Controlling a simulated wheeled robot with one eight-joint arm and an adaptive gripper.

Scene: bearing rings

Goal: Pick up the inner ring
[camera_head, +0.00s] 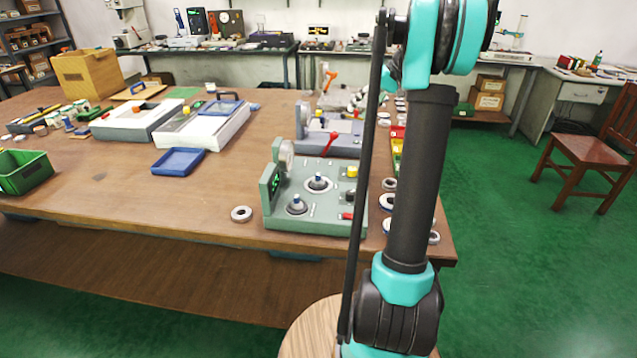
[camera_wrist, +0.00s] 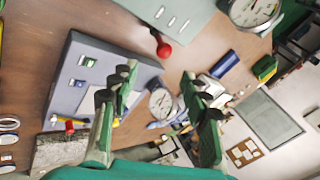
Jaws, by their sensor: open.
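Several metal rings lie on the wooden workbench. One ring (camera_head: 241,214) lies alone at the front edge, left of the green device. Others lie to the right of that device, such as one ring (camera_head: 389,184) and another ring (camera_head: 434,237), partly behind my arm. I cannot tell which one is the inner ring. In the wrist view a ring (camera_wrist: 8,124) shows at the left edge. My gripper (camera_wrist: 160,92) is open and empty, fingers apart, with no ring between them. It is out of the head view, above its top edge.
The green device (camera_head: 277,215) stands at the bench's (camera_head: 130,210) front, with a grey device (camera_head: 312,143) behind it. A blue tray (camera_head: 180,161) and a green bin (camera_head: 24,172) stand further left. Bare wood lies between bin and green device. A wooden chair (camera_head: 590,150) stands right.

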